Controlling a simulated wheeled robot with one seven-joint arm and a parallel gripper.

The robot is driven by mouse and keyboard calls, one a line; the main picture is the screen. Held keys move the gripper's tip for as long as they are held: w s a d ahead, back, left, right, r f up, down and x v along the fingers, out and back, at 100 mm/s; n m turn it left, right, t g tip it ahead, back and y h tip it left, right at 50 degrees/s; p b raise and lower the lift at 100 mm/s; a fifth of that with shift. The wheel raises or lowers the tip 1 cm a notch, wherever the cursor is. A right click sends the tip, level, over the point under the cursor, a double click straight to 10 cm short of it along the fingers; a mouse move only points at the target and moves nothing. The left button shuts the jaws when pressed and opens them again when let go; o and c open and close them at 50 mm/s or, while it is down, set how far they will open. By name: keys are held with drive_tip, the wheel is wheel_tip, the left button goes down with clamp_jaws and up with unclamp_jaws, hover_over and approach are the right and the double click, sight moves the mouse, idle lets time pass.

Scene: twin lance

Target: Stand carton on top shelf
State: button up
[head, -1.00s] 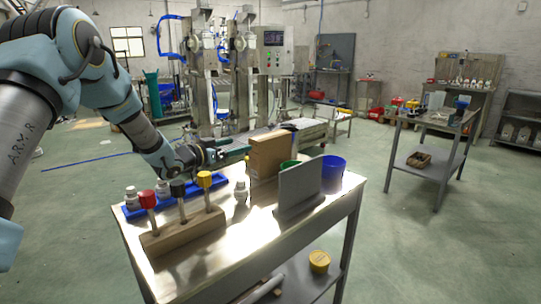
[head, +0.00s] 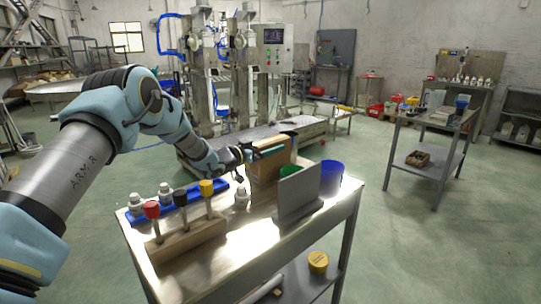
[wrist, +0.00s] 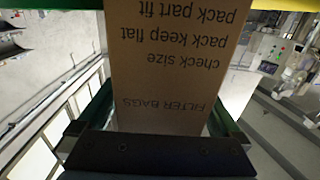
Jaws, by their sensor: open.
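The brown carton (head: 268,168) stands upright on the metal table top (head: 240,240), behind a grey upright plate. My gripper (head: 266,151) is at the upper part of the carton in the head view. In the wrist view the carton (wrist: 165,60) fills the middle, with printed text such as "FILTER BAGS" upside down. My open gripper (wrist: 160,112) has a green finger on each side of the carton. Whether either finger touches it I cannot tell. The carton's lower part is partly hidden by the plate in the head view.
Close by are the grey plate (head: 298,193), a blue bin (head: 332,174), white bottles in a blue tray (head: 168,201) and a wooden block (head: 187,240) with coloured knobs. A yellow-lidded jar (head: 318,262) is on the lower shelf. Another table (head: 430,165) stands right, across open floor.

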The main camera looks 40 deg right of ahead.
drive_tip(key=shift+d, duration=0.45)
clamp_jaws()
idle(0.6)
